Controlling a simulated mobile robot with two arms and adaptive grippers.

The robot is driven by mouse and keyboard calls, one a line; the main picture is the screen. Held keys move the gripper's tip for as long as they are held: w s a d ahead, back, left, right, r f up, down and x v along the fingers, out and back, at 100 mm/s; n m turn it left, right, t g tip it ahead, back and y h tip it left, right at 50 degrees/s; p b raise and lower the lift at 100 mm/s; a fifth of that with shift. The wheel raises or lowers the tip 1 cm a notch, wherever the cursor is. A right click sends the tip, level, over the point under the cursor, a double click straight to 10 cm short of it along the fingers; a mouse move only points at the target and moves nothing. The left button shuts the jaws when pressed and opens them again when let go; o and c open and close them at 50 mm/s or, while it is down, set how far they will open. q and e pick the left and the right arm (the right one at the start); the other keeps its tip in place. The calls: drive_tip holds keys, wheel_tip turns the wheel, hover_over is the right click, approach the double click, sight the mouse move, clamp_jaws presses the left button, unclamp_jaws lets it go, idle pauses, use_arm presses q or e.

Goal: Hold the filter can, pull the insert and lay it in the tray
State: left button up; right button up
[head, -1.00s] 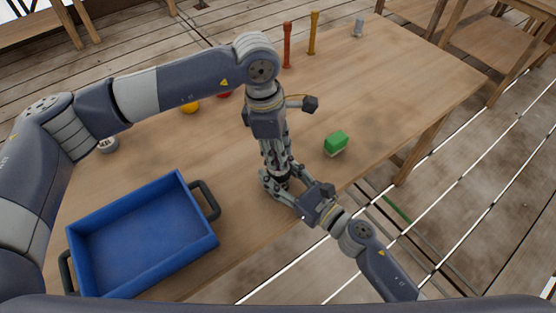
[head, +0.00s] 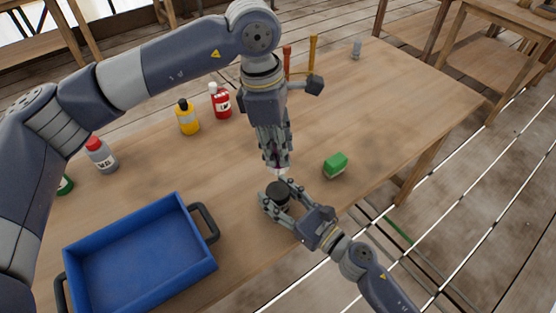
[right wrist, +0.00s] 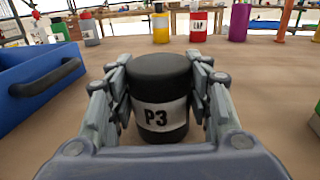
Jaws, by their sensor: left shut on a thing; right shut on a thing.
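The filter can (right wrist: 162,102) is dark with a white label reading "P3". It stands upright on the table, and its black top (head: 277,189) shows in the head view. My right gripper (head: 277,202) is shut around its sides, with one finger on each side in the right wrist view (right wrist: 160,110). My left gripper (head: 277,166) points down above the can, apart from its top. It is shut on the insert (head: 279,171), of which only a small pale bit shows at the fingertips; the fingers hide the rest. The blue tray (head: 190,277) is at the left and looks empty.
A green-topped block (head: 335,165) lies right of the can. Yellow (head: 187,118), red (head: 221,101) and grey (head: 101,156) bottles stand behind the tray. Orange and yellow upright pieces stand at the back. The table between can and tray is clear.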

use_arm(q)
drive_tip(key=shift+r, duration=1.85)
use_arm(e)
drive_tip(key=o, duration=1.2)
